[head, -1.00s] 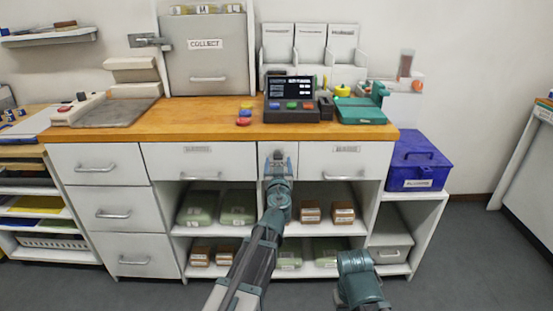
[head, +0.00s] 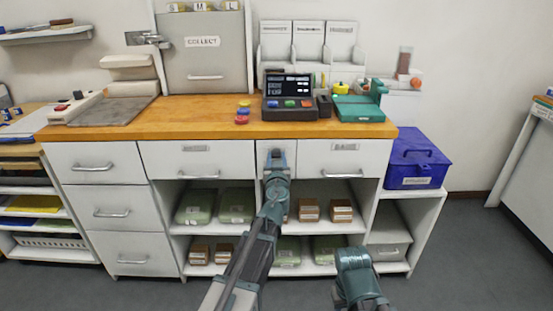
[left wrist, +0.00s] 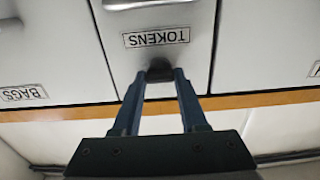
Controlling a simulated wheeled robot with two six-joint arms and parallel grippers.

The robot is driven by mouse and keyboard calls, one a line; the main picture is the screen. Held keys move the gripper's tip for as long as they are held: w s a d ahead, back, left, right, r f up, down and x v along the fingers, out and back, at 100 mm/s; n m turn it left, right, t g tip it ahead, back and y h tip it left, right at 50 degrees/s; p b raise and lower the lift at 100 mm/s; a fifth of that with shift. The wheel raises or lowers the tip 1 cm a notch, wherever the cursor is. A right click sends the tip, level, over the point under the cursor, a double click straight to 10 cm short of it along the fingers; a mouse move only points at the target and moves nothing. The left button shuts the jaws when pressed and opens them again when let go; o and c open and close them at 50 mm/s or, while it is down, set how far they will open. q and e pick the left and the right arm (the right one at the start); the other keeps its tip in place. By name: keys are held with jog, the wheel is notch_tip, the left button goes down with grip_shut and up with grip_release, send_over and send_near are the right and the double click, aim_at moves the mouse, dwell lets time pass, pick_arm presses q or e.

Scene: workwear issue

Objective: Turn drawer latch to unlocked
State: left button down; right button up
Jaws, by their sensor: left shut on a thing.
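The narrow drawer (left wrist: 195,72) labelled TOKENS reads upside down in the left wrist view. In the head view this narrow front (head: 264,149) is between two wider drawers, mostly behind my left arm. A small dark latch (left wrist: 160,70) is on its front, between the label and the counter edge. My left gripper (left wrist: 159,78) is shut on the latch, one finger on either side. In the head view my left gripper (head: 277,158) is in front of the drawer and hides the latch. The latch's turned position is unclear. My right gripper is out of view; only part of its arm shows.
A wooden counter (head: 200,124) is just above the drawers. Drawer handles (head: 199,176) stick out on both sides. Open shelves below hold green packs (head: 237,205) and brown boxes (head: 309,210). A blue box (head: 417,164) stands at the right.

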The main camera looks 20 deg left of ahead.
pick_arm(q)
jog(key=m, duration=0.4)
jog(key=shift+m, duration=0.3)
jog(key=m, duration=0.4)
jog(key=shift+d+m, duration=0.1)
jog(key=shift+m, duration=0.2)
jog(key=m, duration=0.4)
jog(key=shift+f+m, duration=0.1)
jog(key=shift+m, duration=2.2)
jog(key=shift+c, duration=2.2)
grip_release()
